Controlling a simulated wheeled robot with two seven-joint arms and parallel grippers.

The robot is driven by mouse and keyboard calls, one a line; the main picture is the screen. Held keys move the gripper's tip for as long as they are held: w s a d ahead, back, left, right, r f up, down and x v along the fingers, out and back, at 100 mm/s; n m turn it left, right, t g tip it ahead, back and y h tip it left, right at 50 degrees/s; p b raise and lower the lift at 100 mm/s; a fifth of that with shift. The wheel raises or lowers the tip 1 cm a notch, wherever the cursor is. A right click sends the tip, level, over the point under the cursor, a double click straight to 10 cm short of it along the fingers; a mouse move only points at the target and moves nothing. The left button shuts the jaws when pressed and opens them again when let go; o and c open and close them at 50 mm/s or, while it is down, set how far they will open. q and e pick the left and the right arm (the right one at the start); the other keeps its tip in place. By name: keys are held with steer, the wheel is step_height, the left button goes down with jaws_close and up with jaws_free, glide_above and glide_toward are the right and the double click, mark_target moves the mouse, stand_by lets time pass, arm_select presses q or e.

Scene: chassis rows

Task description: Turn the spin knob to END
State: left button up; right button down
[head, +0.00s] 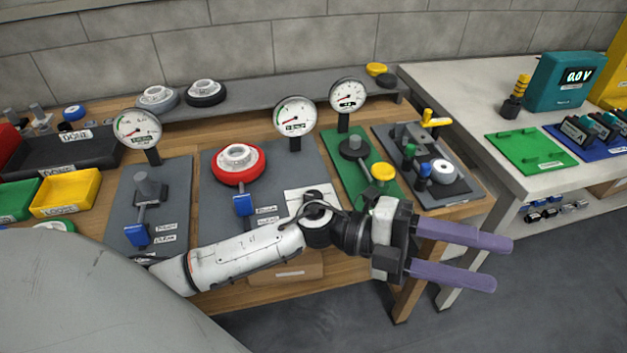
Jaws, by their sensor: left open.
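No label reading "spin knob" or "END" is legible, so I cannot tell which part is the spin knob. A red round part with a white hub (238,163) sits on the middle grey plate (215,208). A white round part (444,172) sits on the dark plate at the right of the wooden bench. A yellow round knob (383,173) stands on the green plate (343,178). My left gripper (500,264) has two purple fingers spread apart with nothing between them. It is beyond the bench's right front corner, apart from these parts. My right gripper is out of view.
Three dial gauges stand on the bench, one of them at the left (138,130). Yellow (66,194) and dark trays lie at the left. A pale table (470,106) at the right holds a teal display box (562,82) and a green plate (528,149). Floor shows below my gripper.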

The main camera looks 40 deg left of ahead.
arm_select(q)
steer(key=s+a+f+m+g+y, duration=0.1)
steer(key=m+g+y, duration=0.2)
steer(key=m+g, duration=0.15)
steer(key=m+y+p, duration=0.3)
steer(key=y, duration=1.3)
glide_above(314, 195)
steer(key=shift+n+t, duration=0.25)
step_height(314, 195, down, 9)
steer(key=shift+r+p, duration=0.1)
steer(key=shift+p, duration=0.25)
steer(key=c, duration=1)
steer(key=shift+c, duration=0.2)
